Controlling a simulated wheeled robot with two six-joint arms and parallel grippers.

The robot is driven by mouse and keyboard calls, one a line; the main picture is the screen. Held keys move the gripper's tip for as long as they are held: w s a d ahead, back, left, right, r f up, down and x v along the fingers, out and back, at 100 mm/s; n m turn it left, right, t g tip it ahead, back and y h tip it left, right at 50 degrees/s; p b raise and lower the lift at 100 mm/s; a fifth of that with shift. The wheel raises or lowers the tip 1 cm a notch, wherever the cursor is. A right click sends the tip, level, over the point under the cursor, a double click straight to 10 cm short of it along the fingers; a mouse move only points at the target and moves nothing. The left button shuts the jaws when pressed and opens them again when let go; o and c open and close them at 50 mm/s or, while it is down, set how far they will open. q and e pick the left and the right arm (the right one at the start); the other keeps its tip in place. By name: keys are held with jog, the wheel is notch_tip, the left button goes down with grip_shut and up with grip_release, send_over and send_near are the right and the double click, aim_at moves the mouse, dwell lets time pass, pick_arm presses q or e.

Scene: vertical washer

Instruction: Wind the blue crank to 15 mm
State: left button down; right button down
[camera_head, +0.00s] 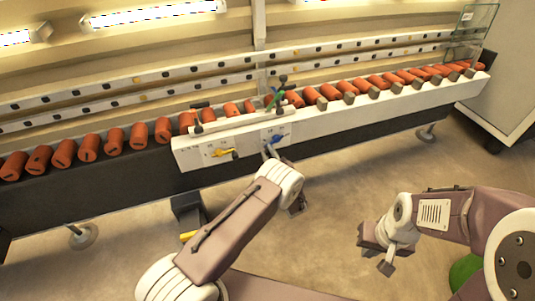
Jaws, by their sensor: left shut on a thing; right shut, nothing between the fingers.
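The blue crank (277,140) sits on the right half of the white front panel (200,159) of the washer. My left gripper (270,148) is at the blue crank and shut on it; its fingers are small and partly hidden by my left wrist. A yellow crank (225,153) is on the same panel, left of the blue one. Scale marks beside the cranks are too small to read. My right gripper (375,252) is shut and empty, low over the floor at the right, well away from the panel.
A long conveyor with several orange rollers (115,139) runs across the view. A clear glass pane (476,32) stands at its far right end. A green round object (466,272) is partly hidden behind my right arm.

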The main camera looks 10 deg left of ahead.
pick_arm(q)
jog(key=shift+w+d+f+n+b, duration=0.25)
jog(key=shift+f+n+b, duration=0.2)
jog(key=shift+n, duration=0.6)
jog(key=shift+w+d+f+n+b, duration=0.1)
jog(key=shift+d+f+n+b, duration=0.3)
jog(key=shift+n, duration=0.7)
jog(key=shift+w+d+f+n+b, duration=0.2)
jog(key=shift+f+n+b, duration=0.3)
jog(key=shift+n, duration=0.55)
jog(key=shift+r, duration=0.1)
jog(key=c, duration=1.2)
grip_release()
